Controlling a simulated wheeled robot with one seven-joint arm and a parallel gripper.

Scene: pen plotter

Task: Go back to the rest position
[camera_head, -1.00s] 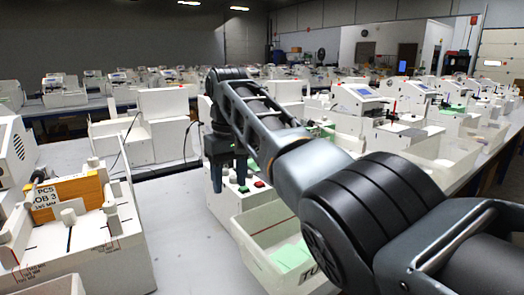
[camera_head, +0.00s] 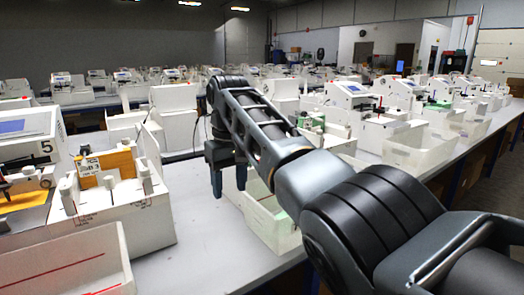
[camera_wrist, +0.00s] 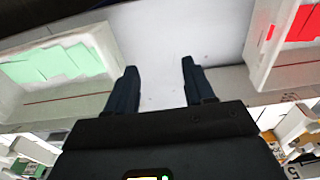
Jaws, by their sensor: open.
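My gripper (camera_head: 229,180) hangs from my arm above the grey table, pointing down. In the wrist view my gripper (camera_wrist: 160,80) shows two dark fingers set well apart, with only bare table between them. It is open and empty. In the head view my arm reaches in from the lower right and hides part of the bench behind it.
A bin with green cards (camera_wrist: 22,90) lies left in the wrist view; one with red cards (camera_wrist: 262,55) lies right. Left in the head view are a white fixture with an orange block (camera_head: 107,168) and a white tray (camera_head: 124,262). Bare table (camera_head: 205,255) lies between.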

